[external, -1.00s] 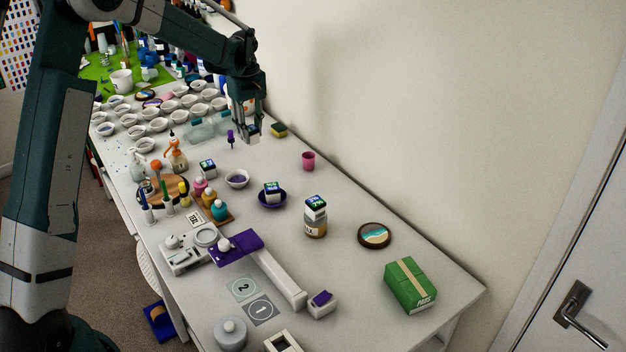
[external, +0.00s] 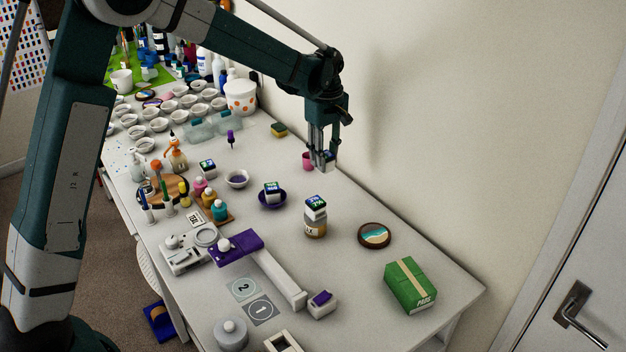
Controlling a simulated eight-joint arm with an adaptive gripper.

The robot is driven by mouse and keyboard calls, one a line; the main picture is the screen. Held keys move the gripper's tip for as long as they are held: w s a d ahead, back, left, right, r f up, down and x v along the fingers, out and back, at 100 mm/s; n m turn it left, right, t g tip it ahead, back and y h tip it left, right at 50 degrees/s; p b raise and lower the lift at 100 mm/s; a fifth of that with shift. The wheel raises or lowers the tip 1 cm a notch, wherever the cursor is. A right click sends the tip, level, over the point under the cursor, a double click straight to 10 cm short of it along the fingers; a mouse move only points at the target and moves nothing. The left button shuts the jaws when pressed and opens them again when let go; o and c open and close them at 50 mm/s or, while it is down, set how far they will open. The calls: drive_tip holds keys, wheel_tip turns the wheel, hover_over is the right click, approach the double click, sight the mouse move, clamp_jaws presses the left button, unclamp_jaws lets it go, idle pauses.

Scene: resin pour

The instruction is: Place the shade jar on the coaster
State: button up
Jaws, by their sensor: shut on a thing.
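My gripper (external: 324,160) points down above the back right part of the table, shut on a small jar with a dark, printed lid, which I take to be the shade jar (external: 328,160). The jar is partly hidden by the fingers and appears held in the air. The coaster (external: 374,235) is round, with a brown rim and a beach picture in blue, white and sand. It lies flat and bare on the table, in front of and to the right of my gripper.
A pink cup (external: 306,162) is just behind my gripper. A green box (external: 410,287) stands right of the coaster. The table around the coaster is clear.

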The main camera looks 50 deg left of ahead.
hover_over(374, 234)
drive_tip(key=shift+w+r, duration=0.1)
drive_tip(key=shift+r, duration=0.25)
drive_tip(key=shift+f, duration=3.1)
drive_tip(key=shift+f, duration=1.9)
drive_tip(key=shift+f+b, duration=0.2)
drive_tip(key=shift+b, duration=0.15)
drive_tip(key=o, duration=0.9)
drive_tip(key=shift+r, duration=0.1)
